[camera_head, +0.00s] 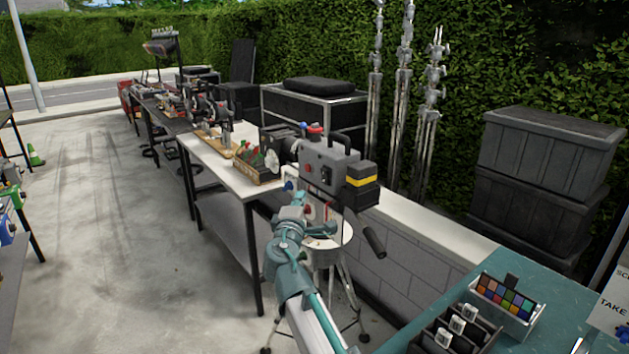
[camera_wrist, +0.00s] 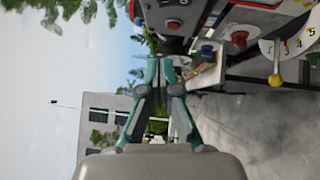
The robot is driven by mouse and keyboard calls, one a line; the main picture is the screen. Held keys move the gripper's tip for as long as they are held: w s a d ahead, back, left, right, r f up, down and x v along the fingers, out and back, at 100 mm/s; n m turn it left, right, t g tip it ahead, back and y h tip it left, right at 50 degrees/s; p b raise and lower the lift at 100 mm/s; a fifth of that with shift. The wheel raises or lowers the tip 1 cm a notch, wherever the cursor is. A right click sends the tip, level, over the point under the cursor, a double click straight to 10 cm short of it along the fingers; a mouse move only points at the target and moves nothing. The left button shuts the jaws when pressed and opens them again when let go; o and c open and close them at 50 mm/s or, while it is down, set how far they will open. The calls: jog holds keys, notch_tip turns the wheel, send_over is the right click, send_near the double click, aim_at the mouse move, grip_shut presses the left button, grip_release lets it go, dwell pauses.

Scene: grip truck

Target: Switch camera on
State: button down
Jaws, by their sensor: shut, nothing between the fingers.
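The camera (camera_head: 335,162) is a grey boxy film camera with a top handle, a black and yellow rear block and a lens pointing left. It stands upright on a tripod (camera_head: 350,290). In the wrist view, turned sideways, the camera's side panel (camera_wrist: 205,14) fills the top right. It carries red knobs (camera_wrist: 238,39), a blue knob (camera_wrist: 207,51) and a white numbered dial (camera_wrist: 290,45) with a yellow-tipped lever (camera_wrist: 275,79). My gripper (camera_wrist: 161,62) is shut and empty, its tips close to the panel. I cannot tell whether they touch. My arm partly covers the tripod in the head view.
A long table (camera_head: 212,163) with gear runs back on the left. A low block wall (camera_head: 410,258) stands behind the tripod. Grey crates (camera_head: 548,150) and metal stands (camera_head: 400,100) are at the right. A teal table (camera_head: 540,335) with a colour chart (camera_head: 503,297) is at front right.

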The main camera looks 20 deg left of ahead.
jog(key=p, duration=0.3)
send_near(324, 176)
jog(key=w+a+r, duration=0.3)
jog(key=w+a, duration=0.1)
jog(key=a, duration=0.2)
jog(key=shift+w+d+f+p, duration=0.1)
jog(key=shift+w+d+p, duration=0.5)
jog(key=shift+w+d, duration=0.8)
jog(key=shift+a, duration=0.1)
